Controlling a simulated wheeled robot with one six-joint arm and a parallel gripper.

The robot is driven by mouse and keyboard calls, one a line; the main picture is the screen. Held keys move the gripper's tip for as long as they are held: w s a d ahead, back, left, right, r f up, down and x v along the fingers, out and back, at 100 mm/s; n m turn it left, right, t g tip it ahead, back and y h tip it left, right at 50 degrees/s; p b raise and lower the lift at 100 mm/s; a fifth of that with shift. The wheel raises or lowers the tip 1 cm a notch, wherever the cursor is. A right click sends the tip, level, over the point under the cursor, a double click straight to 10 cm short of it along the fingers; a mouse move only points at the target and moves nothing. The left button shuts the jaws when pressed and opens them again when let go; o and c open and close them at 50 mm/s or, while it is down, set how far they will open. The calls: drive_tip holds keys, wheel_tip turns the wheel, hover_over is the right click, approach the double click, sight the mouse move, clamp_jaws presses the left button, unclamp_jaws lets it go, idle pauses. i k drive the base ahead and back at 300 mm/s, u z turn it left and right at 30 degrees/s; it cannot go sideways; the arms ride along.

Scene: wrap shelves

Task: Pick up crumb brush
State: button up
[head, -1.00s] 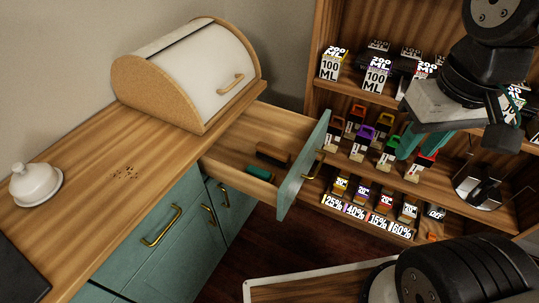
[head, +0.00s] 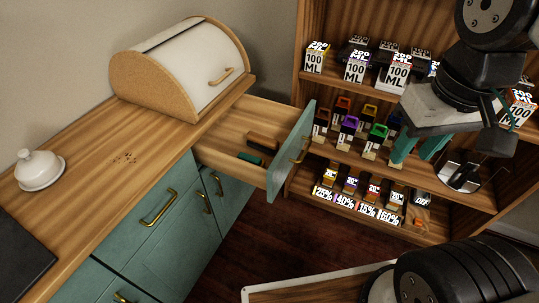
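An open drawer (head: 291,150) with a teal front juts out under the bread box. Inside lie two small long items: a brown wooden one (head: 263,141) and a green one (head: 250,158) nearer the front-left side. Either may be the crumb brush; bristles are too small to make out. My gripper (head: 418,150) hangs at the right, in front of the shelves. Its two teal fingers point down and stand apart with nothing seen between them. It is well to the right of the drawer.
A white and wood bread box (head: 205,75) stands on the counter (head: 85,185). A shelf unit (head: 310,150) with several boxes and tagged items stands behind my gripper. Dark floor (head: 240,245) is clear before the cabinets.

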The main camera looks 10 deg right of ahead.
sight(268, 146)
drive_tip(key=u, duration=0.05)
drive_tip(key=k, duration=0.95)
drive_tip(key=z, duration=0.75)
drive_tip(key=i, duration=0.75)
drive_tip(key=z, duration=0.5)
drive_tip(key=i, duration=0.7)
drive_tip(key=u, duration=0.65)
drive_tip(key=i, duration=0.55)
drive_tip(key=u, duration=0.9)
drive_tip(key=i, duration=0.35)
drive_tip(key=u, duration=0.35)
